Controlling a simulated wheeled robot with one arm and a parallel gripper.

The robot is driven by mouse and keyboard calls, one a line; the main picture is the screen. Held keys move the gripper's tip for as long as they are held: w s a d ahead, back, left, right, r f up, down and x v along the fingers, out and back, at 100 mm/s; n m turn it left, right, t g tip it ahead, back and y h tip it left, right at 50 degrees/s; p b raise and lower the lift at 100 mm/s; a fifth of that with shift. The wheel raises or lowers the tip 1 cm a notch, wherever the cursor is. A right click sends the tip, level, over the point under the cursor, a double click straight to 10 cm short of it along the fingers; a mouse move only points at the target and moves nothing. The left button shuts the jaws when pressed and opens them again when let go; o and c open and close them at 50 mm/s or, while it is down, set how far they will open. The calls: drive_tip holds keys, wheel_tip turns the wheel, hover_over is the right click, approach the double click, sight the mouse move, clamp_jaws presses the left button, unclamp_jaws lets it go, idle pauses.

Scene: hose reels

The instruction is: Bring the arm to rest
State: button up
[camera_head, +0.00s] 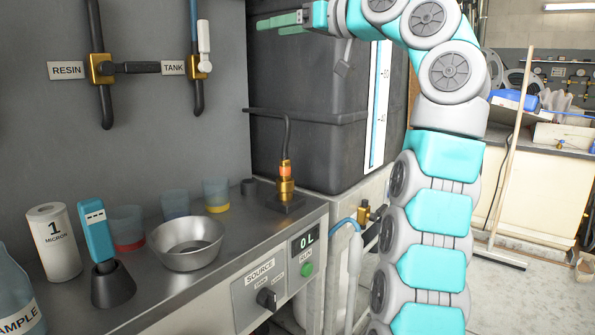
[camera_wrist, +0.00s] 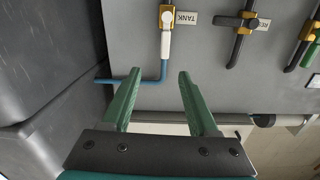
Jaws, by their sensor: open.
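My gripper (camera_head: 268,26) is at the top of the head view, in front of the dark tank and near the grey wall panel. Its green fingers point left. In the wrist view my gripper (camera_wrist: 159,75) has its two fingers spread apart with nothing between them. The arm, teal and grey, rises on the right of the head view and bends over at the top toward the left.
A steel bench (camera_head: 215,240) holds a steel bowl (camera_head: 187,243), a white filter roll (camera_head: 53,243), a teal meter in a dark stand (camera_head: 113,285) and several cups. The TANK valve (camera_head: 203,62) and RESIN valve (camera_head: 102,68) are on the wall. The dark tank (camera_head: 300,120) stands behind the bench.

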wheel_tip(320, 180, down, 11)
drive_tip(key=w+d+m+g+h, duration=0.2)
drive_tip(key=m+h, duration=0.2)
drive_tip(key=m, duration=0.1)
drive_tip(key=s+d+f+m+g+h, duration=0.1)
drive_tip(key=s+f+g+h, duration=0.1)
drive_tip(key=s+f, duration=0.5)
drive_tip(key=s+d+f+m+g+h, duration=0.1)
drive_tip(key=s+f+m+g, duration=0.15)
drive_tip(key=f, duration=0.85)
drive_tip(key=s+d+f+g+h, duration=0.2)
drive_tip(key=s+d+f, duration=0.2)
drive_tip(key=s+f, duration=0.5)
drive_tip(key=s+d+f+g+h, duration=0.2)
drive_tip(key=s+d+f, duration=0.3)
drive_tip(key=s+f, duration=0.5)
drive_tip(key=s+d+f+m+g+h, duration=0.1)
drive_tip(key=s+d+f, duration=0.4)
drive_tip(key=s+f, duration=0.5)
drive_tip(key=s+g+h, duration=0.1)
drive_tip(key=s, duration=0.5)
drive_tip(key=shift+s+h+p, duration=0.3)
drive_tip(key=shift+p, duration=0.05)
drive_tip(key=shift+r, duration=0.1)
drive_tip(key=shift+c, duration=0.8)
drive_tip(key=shift+a, duration=0.15)
